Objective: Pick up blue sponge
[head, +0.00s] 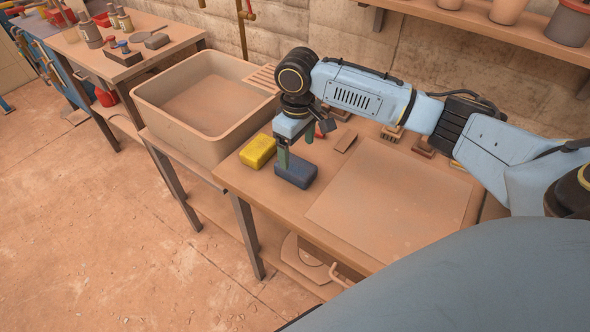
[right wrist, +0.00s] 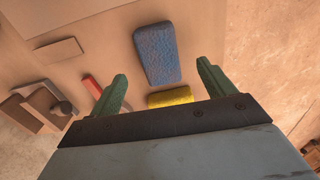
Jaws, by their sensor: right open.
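The blue sponge (head: 296,171) lies flat on the wooden table, near its front edge. My right gripper (head: 283,164) is above the table just beside the sponge, pointing down. In the right wrist view the green fingers (right wrist: 160,85) are spread apart with nothing between them, and the blue sponge (right wrist: 155,54) lies beyond the fingertips, roughly centred between them. The gap between the fingers and the sponge is hard to judge. My left gripper is not in view.
A yellow sponge (head: 258,151) lies just left of the blue one and also shows in the right wrist view (right wrist: 171,97). A sink basin (head: 207,105) stands left of the table. A flat board (head: 390,205) covers the table's right part. Several brushes and blocks lie at the back.

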